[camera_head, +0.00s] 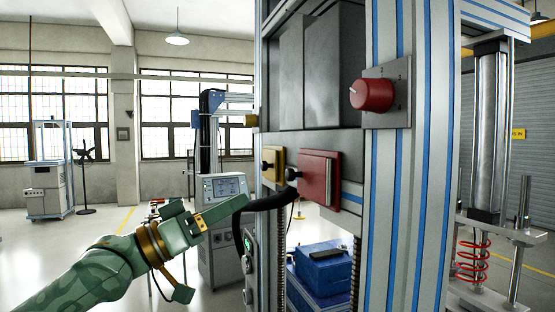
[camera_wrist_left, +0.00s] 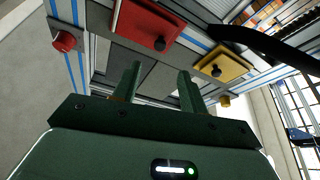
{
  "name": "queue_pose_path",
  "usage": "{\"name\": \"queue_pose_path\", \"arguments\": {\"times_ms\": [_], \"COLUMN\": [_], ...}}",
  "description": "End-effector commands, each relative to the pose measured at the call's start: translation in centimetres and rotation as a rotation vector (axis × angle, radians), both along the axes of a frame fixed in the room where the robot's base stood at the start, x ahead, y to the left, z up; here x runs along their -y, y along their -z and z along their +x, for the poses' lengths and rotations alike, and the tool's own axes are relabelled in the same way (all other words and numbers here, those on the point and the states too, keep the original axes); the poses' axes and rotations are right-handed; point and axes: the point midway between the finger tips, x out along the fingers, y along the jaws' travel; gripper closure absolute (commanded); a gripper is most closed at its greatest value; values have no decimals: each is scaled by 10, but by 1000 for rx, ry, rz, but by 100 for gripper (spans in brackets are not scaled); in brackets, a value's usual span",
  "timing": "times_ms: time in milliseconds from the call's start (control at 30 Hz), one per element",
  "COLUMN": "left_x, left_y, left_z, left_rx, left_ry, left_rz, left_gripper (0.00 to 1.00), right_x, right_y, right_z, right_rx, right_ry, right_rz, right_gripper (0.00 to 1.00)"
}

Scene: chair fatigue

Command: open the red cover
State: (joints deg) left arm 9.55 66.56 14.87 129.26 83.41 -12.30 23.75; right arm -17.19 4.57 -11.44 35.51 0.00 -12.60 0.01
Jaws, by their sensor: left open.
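The red cover (camera_head: 316,178) is a flat square plate with a black knob, on the front of the machine below the grey panels. It looks shut against its mount. In the left wrist view the red cover (camera_wrist_left: 147,25) shows at the top, its black knob (camera_wrist_left: 160,44) facing me. My left gripper (camera_head: 212,207) is green, open and empty, to the left of and lower than the cover in the head view. In the wrist view the left gripper's fingers (camera_wrist_left: 159,82) stand apart, clear of the cover. My right gripper is not in view.
A yellow cover (camera_head: 272,162) with a black knob sits left of the red one. A red rotary knob (camera_head: 372,95) is above right. A black hose (camera_head: 262,204) curves below the covers. A blue box (camera_head: 323,263) stands inside the frame. Open floor lies to the left.

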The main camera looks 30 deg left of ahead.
Motion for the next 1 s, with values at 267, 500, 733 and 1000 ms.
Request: {"name": "queue_pose_path", "arguments": {"times_ms": [267, 500, 733, 1000], "left_x": [31, 51, 56, 55], "left_y": [-28, -36, -36, -36], "left_z": [40, 69, 76, 75], "left_rx": [6, 1, 0, -1], "left_ry": [5, 3, 3, 2], "left_rz": [-7, -1, 2, 2], "left_gripper": [57, 57, 57, 88], "right_x": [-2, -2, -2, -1], "right_y": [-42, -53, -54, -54], "right_z": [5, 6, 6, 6], "right_rx": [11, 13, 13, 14], "right_ry": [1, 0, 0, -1], "right_rz": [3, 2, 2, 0], "right_gripper": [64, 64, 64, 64]}}
